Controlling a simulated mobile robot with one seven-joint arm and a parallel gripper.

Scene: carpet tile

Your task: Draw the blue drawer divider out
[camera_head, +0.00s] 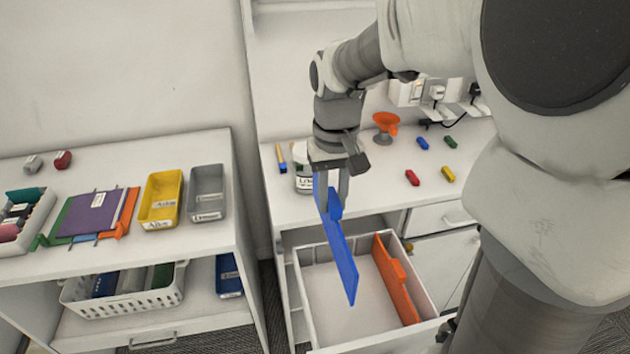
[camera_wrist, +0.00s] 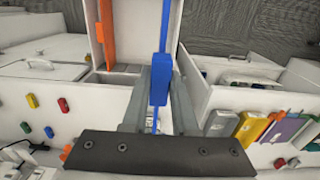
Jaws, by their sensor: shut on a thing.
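The blue drawer divider (camera_head: 341,252) is a long flat panel with a raised block near its upper end. My gripper (camera_head: 333,200) is shut on that block, and the panel hangs tilted above the open drawer. In the wrist view the blue divider (camera_wrist: 159,80) stands between the fingers of my gripper (camera_wrist: 158,85). The open white drawer (camera_head: 322,341) is below it. An orange divider (camera_head: 396,280) stands inside the drawer toward the right; it also shows in the wrist view (camera_wrist: 108,32). Whether the blue divider's lower edge clears the drawer walls is hard to tell.
On the counter, a white jar (camera_head: 304,170) stands just left of my gripper, with an orange funnel (camera_head: 386,123) and several coloured blocks to the right. The left shelf holds a yellow bin (camera_head: 161,198), a grey bin (camera_head: 207,192) and a white basket (camera_head: 124,303).

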